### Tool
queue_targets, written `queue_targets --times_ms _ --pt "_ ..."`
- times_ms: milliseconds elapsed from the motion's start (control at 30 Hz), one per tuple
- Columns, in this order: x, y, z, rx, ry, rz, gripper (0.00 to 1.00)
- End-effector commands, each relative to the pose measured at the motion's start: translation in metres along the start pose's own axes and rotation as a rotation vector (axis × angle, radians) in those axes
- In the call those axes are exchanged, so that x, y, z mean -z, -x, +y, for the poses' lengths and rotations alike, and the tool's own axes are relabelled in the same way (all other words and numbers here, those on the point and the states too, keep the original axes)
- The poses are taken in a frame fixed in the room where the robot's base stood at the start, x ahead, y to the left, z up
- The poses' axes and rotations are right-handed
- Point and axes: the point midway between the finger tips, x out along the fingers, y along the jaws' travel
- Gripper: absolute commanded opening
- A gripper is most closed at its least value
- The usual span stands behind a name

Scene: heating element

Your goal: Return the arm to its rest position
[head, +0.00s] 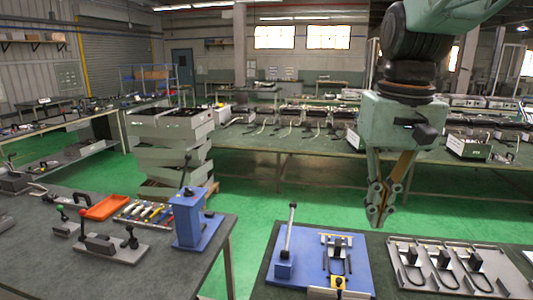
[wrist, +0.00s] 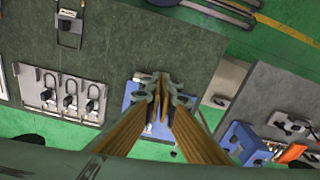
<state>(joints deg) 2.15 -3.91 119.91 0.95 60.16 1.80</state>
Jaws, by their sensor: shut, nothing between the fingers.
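My gripper (head: 379,215) hangs pointing down at the end of my arm on the right side of the head view. Its fingers are closed together and hold nothing. It is above the back edge of the near right table, apart from the things on it. In the wrist view the gripper (wrist: 161,78) shows with its fingertips together over the table and a blue plate. The heating elements (head: 411,257) sit in the grey tray at right in the head view.
A blue plate (head: 299,262) with an upright lever lies on the right table, beside a grey tray (head: 433,286). The left table holds a blue press (head: 187,220), an orange tray (head: 104,207) and clamps. Green floor (head: 247,240) is free between the tables.

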Motion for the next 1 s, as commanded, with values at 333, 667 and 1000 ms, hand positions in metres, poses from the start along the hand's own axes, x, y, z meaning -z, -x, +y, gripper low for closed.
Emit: queue_targets --times_ms 333,667,1000 --pt "-0.052 0.008 -0.001 -0.001 0.018 0.061 0.00" --pt "-0.099 0.009 0.000 -0.001 0.034 0.117 0.00" --pt "-0.148 0.003 0.002 -0.002 0.050 0.175 0.00"
